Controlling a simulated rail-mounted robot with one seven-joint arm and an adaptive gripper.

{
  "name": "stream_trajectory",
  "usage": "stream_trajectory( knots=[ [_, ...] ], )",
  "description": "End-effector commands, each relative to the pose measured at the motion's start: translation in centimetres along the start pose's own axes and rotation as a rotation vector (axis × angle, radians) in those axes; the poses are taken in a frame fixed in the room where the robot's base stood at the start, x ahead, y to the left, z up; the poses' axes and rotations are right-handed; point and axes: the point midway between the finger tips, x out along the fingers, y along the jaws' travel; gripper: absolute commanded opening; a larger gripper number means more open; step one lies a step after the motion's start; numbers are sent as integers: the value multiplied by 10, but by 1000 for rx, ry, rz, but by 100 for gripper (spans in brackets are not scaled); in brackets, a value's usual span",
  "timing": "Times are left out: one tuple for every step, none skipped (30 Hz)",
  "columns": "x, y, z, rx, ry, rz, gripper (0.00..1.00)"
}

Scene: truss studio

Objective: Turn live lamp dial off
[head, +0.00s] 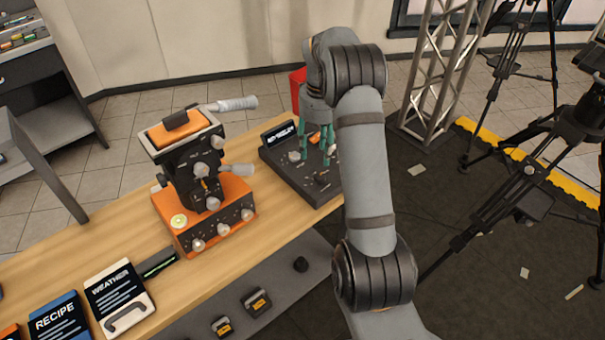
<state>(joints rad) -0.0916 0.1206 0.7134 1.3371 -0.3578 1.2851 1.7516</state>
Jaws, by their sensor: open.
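A dark control panel (305,190) stands on the wooden table, with a small black sign (280,133) at its back whose white text is too small to read surely. It carries a pale knob (294,156) at the left and a dark dial with an orange mark (321,178) near the front. I cannot tell which one is the live lamp dial. My gripper (315,152), with teal fingers, is open and points down over the back of the panel. Its fingers and my arm hide part of the panel's right side. I cannot tell whether a fingertip touches a knob.
An orange and black device (240,194) with several knobs and pale handles stands left of the panel. Cards marked WEATHER (118,290) and RECIPE (58,318) lie front left. A red container (297,84) is behind my gripper. A metal truss (436,75) and black tripods (497,150) stand right.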

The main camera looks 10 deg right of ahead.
Motion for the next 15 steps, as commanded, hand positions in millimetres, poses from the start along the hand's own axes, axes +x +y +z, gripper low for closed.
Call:
stream_trajectory(
  knots=[
    [6, 0, -2, 3, 3, 4, 45],
    [10, 0, -2, 3, 3, 4, 45],
    [16, 1, -2, 3, 3, 4, 45],
    [22, 1, -2, 2, 3, 5, 45],
    [27, 1, -2, 1, 3, 5, 45],
    [35, 1, -2, 1, 4, 5, 45],
    [41, 1, -2, 2, 4, 6, 45],
    [46, 1, -2, 2, 4, 6, 45],
    [53, 1, -2, 2, 3, 5, 45],
    [59, 1, -2, 1, 4, 5, 45],
    [64, 1, -2, 2, 3, 5, 45],
    [71, 1, -2, 2, 3, 5, 45],
    [75, 1, -2, 2, 2, 4, 45],
    [79, 0, -2, 2, 2, 3, 45],
    [84, 0, -2, 3, 2, 3, 45]
  ],
)
